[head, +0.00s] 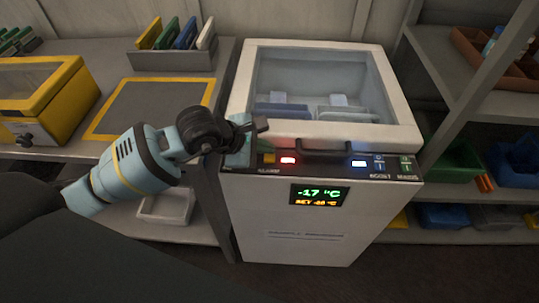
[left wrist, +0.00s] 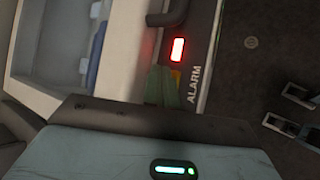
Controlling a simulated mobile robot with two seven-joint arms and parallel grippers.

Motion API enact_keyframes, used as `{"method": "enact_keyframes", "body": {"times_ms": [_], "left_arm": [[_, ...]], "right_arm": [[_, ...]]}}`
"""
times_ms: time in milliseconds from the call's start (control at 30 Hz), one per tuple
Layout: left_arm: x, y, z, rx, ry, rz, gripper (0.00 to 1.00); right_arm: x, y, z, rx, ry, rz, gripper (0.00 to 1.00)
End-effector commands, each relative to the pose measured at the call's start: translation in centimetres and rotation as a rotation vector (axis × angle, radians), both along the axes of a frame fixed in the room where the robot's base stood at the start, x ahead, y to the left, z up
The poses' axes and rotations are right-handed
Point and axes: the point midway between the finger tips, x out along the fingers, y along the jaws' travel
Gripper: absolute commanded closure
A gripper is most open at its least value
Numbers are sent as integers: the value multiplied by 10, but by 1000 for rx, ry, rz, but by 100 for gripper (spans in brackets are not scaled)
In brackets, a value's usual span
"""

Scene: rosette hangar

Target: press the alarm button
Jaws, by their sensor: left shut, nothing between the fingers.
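The freezer (head: 325,240) has a control strip along its front top edge. On that strip, an orange-yellow alarm button (head: 268,158) sits left of a lit red lamp (head: 288,160). My left gripper (head: 243,150) is shut and empty, pointing down at the left end of the strip, just left of the button. I cannot tell whether the fingers touch the button. My right gripper is not clearly seen.
The freezer's glass lid (head: 243,90) is closed, with a dark handle (head: 325,150) at its front. Further right on the strip are a blue-white lamp (head: 359,163) and two switches. A bench (head: 105,152) stands left and shelving (head: 445,70) right.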

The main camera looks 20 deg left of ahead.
Motion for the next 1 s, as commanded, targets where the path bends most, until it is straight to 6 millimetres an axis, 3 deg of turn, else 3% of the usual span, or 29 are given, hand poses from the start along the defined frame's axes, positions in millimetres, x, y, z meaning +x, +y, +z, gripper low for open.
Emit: {"method": "enact_keyframes", "body": {"times_ms": [1000], "left_arm": [[0, 0, -9, 0, 0, 0, 100]], "right_arm": [[-4, 0, -6, 0, 10, 1, 100]]}}
